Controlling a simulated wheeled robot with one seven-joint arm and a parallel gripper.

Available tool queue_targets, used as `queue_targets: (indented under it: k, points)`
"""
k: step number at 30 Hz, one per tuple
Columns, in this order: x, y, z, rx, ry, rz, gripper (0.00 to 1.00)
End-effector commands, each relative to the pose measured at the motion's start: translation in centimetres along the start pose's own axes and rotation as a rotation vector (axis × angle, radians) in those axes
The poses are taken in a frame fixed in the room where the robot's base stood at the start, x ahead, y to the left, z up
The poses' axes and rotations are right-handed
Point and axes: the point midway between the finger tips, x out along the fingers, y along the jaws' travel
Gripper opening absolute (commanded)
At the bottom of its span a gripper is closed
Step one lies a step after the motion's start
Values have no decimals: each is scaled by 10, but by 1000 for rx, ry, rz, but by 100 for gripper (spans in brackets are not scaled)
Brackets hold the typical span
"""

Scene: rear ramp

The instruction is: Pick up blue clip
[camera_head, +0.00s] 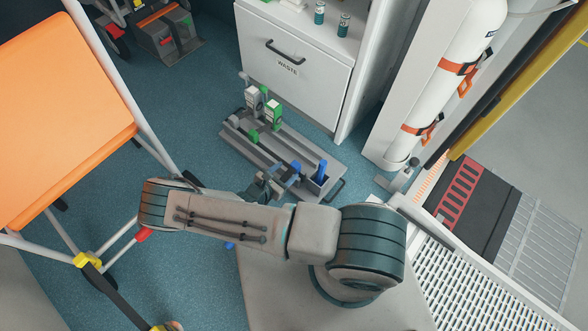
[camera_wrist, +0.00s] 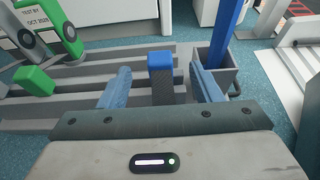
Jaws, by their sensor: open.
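The blue clip (camera_wrist: 160,62) has a blue top and a dark grey textured lower part. It stands on the grey rack in the middle of the wrist view. In the head view a small blue part (camera_head: 296,165) shows at the rack near my gripper. My gripper (camera_wrist: 162,90) is open, with one finger to the left of the clip and one to the right. Gaps show on both sides of the clip, so the fingers look apart from it. In the head view my gripper (camera_head: 280,178) is over the rack's near edge, partly hidden by my arm.
The grey rack (camera_head: 290,140) lies on the blue floor before a white waste cabinet (camera_head: 290,65). A tall blue piece (camera_wrist: 227,35) stands in a grey box right of the clip. Green clips with grey gauges (camera_head: 272,110) stand left. An orange stretcher (camera_head: 60,110) is at left.

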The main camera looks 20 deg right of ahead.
Motion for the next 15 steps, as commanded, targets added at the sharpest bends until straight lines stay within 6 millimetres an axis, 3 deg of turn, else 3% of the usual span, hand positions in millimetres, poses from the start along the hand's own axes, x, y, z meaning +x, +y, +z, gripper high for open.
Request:
queue_targets:
  k: [3,11,15]
  points:
    - [17,0,-2,-1,-1,0,58]
    - [31,0,-5,1,0,-1,58]
    - [49,1,-14,0,0,-1,58]
